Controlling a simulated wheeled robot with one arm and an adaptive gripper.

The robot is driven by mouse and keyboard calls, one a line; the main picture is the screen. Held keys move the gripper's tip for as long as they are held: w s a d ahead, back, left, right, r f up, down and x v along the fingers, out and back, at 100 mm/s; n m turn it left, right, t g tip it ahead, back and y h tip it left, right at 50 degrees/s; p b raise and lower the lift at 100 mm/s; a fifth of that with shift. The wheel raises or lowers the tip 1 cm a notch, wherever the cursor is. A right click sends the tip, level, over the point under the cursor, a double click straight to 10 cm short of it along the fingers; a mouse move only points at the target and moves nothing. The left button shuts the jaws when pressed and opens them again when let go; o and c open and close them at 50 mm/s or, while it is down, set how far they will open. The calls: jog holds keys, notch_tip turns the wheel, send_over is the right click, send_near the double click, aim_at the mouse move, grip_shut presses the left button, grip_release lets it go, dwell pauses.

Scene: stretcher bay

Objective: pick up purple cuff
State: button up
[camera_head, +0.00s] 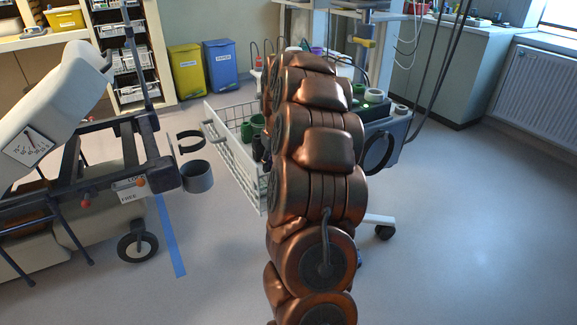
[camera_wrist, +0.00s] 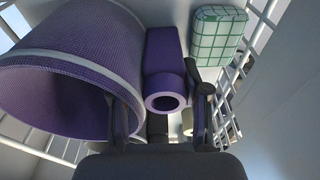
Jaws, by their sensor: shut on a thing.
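The purple cuff (camera_wrist: 75,75), a wide rolled ring with a woven surface and a pale rim, fills the left of the wrist view. A purple bottle-like thing (camera_wrist: 163,62) with a round open neck is just right of it. My gripper (camera_wrist: 158,110) has its left finger at the cuff's open end, overlapping its right wall. Its right finger is beyond the bottle's neck. The gripper is shut on the cuff's wall; I cannot tell whether the bottle is pinched too. In the head view my arm hides the gripper and the cuff.
A pale green checked pack (camera_wrist: 218,35) lies beside the bottle, near white wire mesh. In the head view a white wire basket (camera_head: 233,158) holds green items. A stretcher (camera_head: 75,165) with a grey cup holder (camera_head: 197,177) stands left. The floor at right is clear.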

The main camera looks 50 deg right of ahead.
jog(key=shift+c, duration=0.8)
